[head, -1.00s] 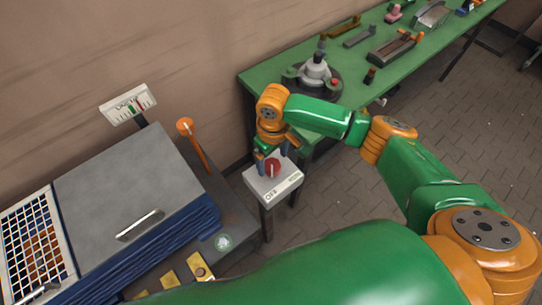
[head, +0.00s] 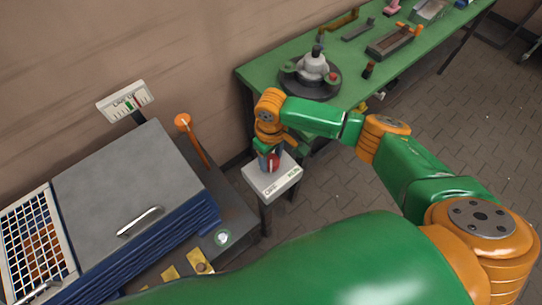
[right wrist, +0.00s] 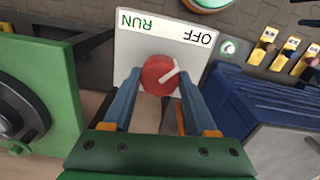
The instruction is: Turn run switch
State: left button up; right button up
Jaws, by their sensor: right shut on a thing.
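The run switch is a red round knob (head: 272,165) with a white pointer line on a pale box (head: 284,183) marked OFF and RUN. In the right wrist view the knob (right wrist: 159,75) lies between my two blue fingers, with the lettering upside down. Its white line slants up and right there, toward the OFF side. My right gripper (head: 269,159) reaches down from above and is shut on the knob; it also shows in the right wrist view (right wrist: 160,82). The fingers partly hide the knob in the head view. My left gripper is out of view.
A green bench (head: 345,99) with a round fixture (head: 313,71) and several parts stands behind the switch. Open tiled floor lies right.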

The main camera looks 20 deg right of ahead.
jog(key=n+p, duration=0.1)
jog(key=n, duration=0.1)
jog(key=shift+r+n, duration=0.15)
jog(key=shift+n, duration=0.15)
jog(key=n+p, duration=0.1)
jog(key=n, duration=0.2)
jog(key=shift+n+p, duration=0.3)
jog(key=n, duration=0.9)
jog(key=shift+n, duration=0.3)
jog(key=o, duration=1.4)
jog(key=shift+c, duration=0.2)
